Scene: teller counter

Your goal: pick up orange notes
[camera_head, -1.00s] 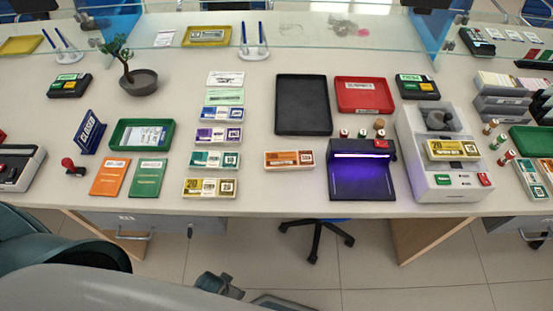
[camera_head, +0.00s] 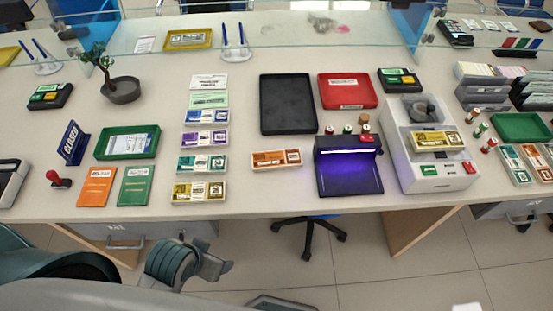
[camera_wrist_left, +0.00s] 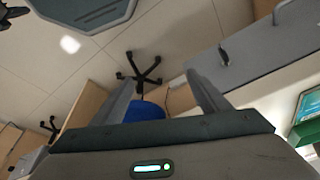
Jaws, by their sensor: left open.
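A bundle of orange notes (camera_head: 276,160) lies flat on the counter, between the column of note bundles on its left and the purple-lit device on its right. My left gripper (camera_head: 217,266) is below the counter's front edge in the head view, apart from the notes. In the left wrist view its two fingers (camera_wrist_left: 163,92) are spread, with nothing between them but a view of the chair and floor. My right gripper does not show.
The counter's front edge (camera_head: 260,208) lies between my left gripper and the notes. Yellow (camera_head: 198,192), teal (camera_head: 200,164) and purple bundles (camera_head: 204,139) lie left of the orange notes. The purple-lit device (camera_head: 347,170) stands close on their right. Bare counter lies in front.

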